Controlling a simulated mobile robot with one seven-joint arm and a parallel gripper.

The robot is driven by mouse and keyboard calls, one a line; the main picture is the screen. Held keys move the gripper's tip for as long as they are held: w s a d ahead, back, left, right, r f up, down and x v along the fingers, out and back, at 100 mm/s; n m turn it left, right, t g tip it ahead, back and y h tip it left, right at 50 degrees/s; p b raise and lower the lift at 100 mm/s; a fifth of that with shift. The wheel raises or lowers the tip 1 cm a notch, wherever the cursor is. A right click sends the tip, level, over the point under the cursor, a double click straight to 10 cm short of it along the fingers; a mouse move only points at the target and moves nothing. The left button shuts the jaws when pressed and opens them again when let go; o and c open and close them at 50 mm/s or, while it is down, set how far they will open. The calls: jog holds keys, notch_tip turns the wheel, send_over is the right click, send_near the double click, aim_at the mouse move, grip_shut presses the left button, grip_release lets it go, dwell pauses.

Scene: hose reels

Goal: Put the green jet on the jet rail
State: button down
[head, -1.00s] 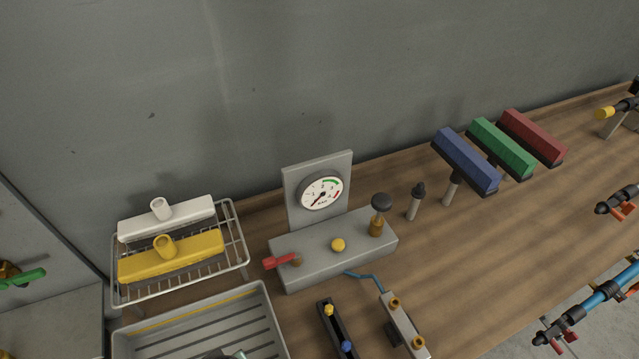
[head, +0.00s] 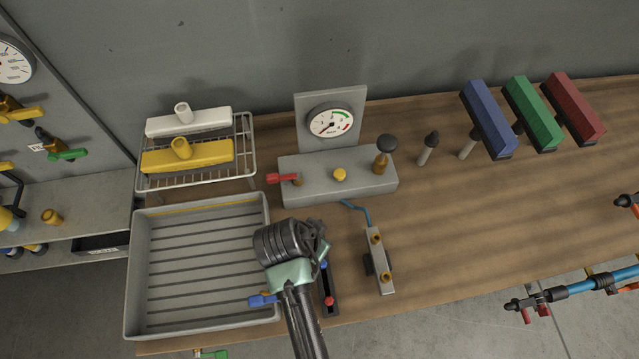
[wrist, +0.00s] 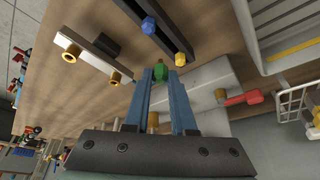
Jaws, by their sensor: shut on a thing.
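The green jet (wrist: 188,72) is a small green piece at my fingertips in the wrist view. My gripper (wrist: 170,75) is shut on it, close above the bench. The black jet rail (wrist: 165,42) is just beyond the fingertips, with a yellow jet (wrist: 180,58) at its near end and a blue jet (wrist: 149,25) farther along. In the head view my gripper (head: 318,240) hides the far end of the rail (head: 327,284) and the green jet. A red jet (head: 329,300) shows at the rail's front end.
A metal bar with brass fittings (head: 378,258) lies right of the rail. The grey gauge block (head: 335,170) with a red lever stands behind it. A grey tray (head: 205,275) and a wire rack (head: 245,150) are at left.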

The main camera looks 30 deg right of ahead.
notch_tip(320, 180, down, 5)
jog(key=shift+f, duration=0.2)
dwell(0.3)
jog(key=shift+f, duration=0.65)
jog(key=c, duration=0.7)
grip_release()
jog(key=shift+c, duration=0.2)
jog(key=shift+r, duration=0.15)
